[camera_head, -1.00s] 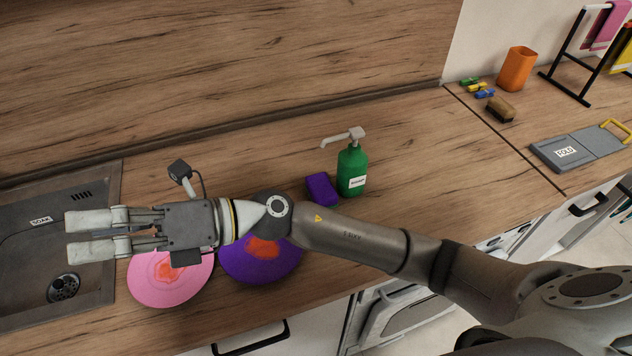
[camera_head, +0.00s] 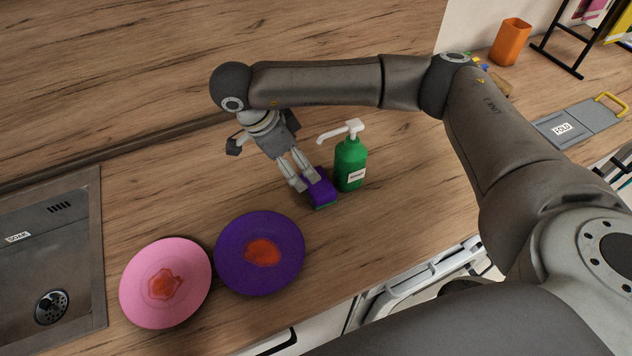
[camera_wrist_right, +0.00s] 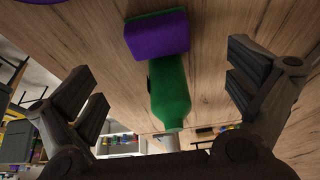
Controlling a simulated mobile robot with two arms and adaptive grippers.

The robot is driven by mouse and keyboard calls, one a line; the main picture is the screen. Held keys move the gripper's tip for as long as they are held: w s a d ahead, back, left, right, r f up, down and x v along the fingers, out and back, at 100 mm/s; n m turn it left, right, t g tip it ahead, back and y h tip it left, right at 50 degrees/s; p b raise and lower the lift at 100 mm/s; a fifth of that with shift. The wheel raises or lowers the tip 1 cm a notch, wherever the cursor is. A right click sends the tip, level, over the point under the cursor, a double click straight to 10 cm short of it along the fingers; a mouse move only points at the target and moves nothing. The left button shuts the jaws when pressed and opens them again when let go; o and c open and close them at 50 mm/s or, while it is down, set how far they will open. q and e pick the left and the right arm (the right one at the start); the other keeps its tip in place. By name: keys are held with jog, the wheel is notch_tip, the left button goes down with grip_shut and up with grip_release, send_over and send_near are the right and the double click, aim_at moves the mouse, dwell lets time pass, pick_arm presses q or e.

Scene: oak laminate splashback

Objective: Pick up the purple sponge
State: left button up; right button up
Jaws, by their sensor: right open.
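The purple sponge (camera_head: 321,190) lies on the wooden counter just left of the green soap bottle (camera_head: 350,165). A green layer shows along its lower edge. My right gripper (camera_head: 307,184) points down at the sponge, its fingertips beside and partly over its upper left part. In the right wrist view the sponge (camera_wrist_right: 157,36) appears ahead of the open, empty fingers (camera_wrist_right: 163,78), roughly centred between them. I cannot tell whether a fingertip touches it. The bottle (camera_wrist_right: 170,95) also shows there. My left gripper is not in view.
A purple plate (camera_head: 230,250) and a pink plate (camera_head: 140,290), both with red stains, lie left of the sponge. The sink (camera_head: 75,235) is at the far left. The pump bottle stands close beside the sponge. An orange cup (camera_head: 510,42) stands far right.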

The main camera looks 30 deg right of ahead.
jog(key=p, duration=0.1)
send_over(318, 187)
jog(key=w+a, duration=0.2)
jog(key=f, duration=0.4)
jog(key=shift+s+a+f, duration=0.1)
jog(key=shift+s+a, duration=0.1)
jog(key=p+x, duration=0.3)
jog(key=x, duration=0.1)
jog(key=shift+s+f, duration=0.1)
jog(key=shift+f, duration=0.1)
jog(key=shift+d+f, duration=0.2)
jog(key=shift+f, duration=0.25)
jog(key=c, duration=0.8)
